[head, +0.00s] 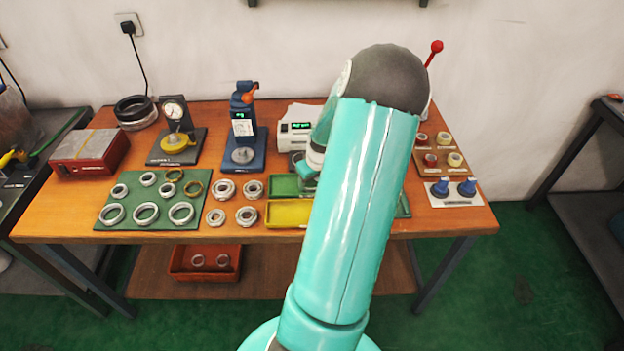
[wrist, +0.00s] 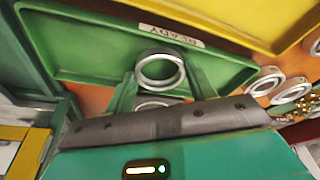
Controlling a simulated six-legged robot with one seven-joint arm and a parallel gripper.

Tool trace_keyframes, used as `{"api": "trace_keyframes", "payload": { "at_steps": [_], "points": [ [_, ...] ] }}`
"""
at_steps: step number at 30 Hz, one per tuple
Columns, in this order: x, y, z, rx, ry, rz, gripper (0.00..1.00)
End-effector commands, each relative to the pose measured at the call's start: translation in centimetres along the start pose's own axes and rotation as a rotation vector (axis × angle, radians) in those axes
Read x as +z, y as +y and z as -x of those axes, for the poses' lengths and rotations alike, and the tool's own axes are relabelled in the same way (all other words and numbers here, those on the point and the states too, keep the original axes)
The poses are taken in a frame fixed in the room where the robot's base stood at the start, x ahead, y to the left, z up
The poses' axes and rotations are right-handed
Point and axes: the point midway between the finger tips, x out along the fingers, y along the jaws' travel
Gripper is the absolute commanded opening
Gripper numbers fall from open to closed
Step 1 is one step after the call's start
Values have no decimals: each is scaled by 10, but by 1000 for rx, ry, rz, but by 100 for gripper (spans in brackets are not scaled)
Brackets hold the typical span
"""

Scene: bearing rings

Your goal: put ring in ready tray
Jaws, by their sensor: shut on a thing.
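In the wrist view the green tray (wrist: 90,62) bears a label that seems to read READY upside down. A silver metal ring (wrist: 160,71) is between the two green fingers of my gripper (wrist: 161,84), which is shut on it. The ring shows over the tray's floor; I cannot tell whether it touches it. Part of another ring-like shape (wrist: 153,103) shows closer to the palm, mostly hidden. In the head view the green tray (head: 283,188) is partly hidden by my arm, and the held ring cannot be made out.
A yellow tray (head: 287,215) adjoins the green one. Loose rings (head: 246,215) stand left of it, and several more lie on a green mat (head: 103,188). Gauges (head: 176,140) and a blue device (head: 243,135) stand behind. A red bin (head: 187,262) is below.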

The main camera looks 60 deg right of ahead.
Motion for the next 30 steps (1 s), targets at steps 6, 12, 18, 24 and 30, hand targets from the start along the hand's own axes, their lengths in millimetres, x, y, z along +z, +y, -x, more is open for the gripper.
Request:
{"api": "trace_keyframes", "payload": {
  "at_steps": [6,12,18,24,30],
  "points": [
    [1,0,-3,-1,-1,0,76],
    [1,0,-2,-1,-1,0,77],
    [0,0,5,1,0,0,77],
    [0,1,38,4,1,-1,77],
    [0,2,81,5,1,-1,77]
  ]
}}
